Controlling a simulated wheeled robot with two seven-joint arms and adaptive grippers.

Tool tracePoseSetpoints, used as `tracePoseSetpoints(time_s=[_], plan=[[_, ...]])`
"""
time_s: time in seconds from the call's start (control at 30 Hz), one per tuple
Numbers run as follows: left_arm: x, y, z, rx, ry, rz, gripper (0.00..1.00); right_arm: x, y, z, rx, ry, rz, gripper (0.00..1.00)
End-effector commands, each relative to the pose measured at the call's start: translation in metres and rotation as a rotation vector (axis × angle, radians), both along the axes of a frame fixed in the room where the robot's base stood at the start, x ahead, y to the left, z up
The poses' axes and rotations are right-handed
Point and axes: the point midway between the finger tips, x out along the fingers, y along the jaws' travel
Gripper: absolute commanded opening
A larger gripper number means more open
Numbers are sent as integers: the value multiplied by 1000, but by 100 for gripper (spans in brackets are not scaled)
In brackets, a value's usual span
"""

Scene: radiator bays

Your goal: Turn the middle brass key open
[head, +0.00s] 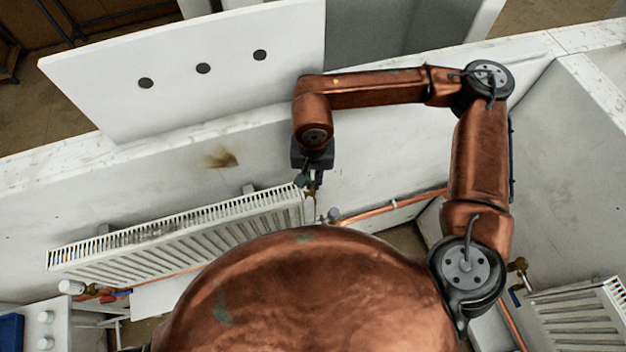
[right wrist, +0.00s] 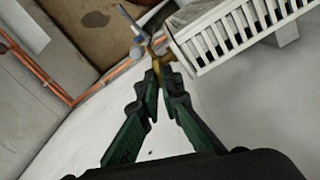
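The middle brass key (head: 310,193) sits at the right end of the central white radiator, beside a pipe. In the right wrist view the brass key (right wrist: 160,46) shows just beyond and between the fingertips. My right gripper (head: 315,180) reaches down over the wall to it. In the right wrist view its green and black fingers (right wrist: 161,74) are nearly together, with brass between the tips. The fingers hide part of the key, so its exact angle is unclear. My left gripper is not in view.
The central radiator (head: 180,235) stands against a low wall with a marble-topped ledge. Copper pipes (head: 395,204) run right along the wall. Other brass valves with blue handles show at left (head: 92,290) and right (head: 518,266). A white panel (head: 200,70) with black dots stands behind.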

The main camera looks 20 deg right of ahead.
Motion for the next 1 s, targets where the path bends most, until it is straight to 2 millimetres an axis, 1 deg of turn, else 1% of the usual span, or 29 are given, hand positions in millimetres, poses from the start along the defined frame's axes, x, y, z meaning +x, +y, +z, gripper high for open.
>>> tracePoseSetpoints(time_s=[0.1, 0.13, 0.3, 0.4, 0.83, 1.0], plan=[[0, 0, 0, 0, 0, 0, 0, 0, 0, 1, 1, 0, -1, 0], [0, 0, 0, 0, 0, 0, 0, 0, 0, 1, 1, 0, -1, 6], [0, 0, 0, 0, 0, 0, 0, 0, 0, 0, 1, 0, -1, 17], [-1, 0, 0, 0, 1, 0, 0, 0, 0, 0, 0, 0, -1, 22], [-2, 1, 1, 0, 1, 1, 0, 0, 0, 0, 0, 1, -3, 22], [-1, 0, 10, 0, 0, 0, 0, -1, -1, 3, -1, 3, -40, 22]])
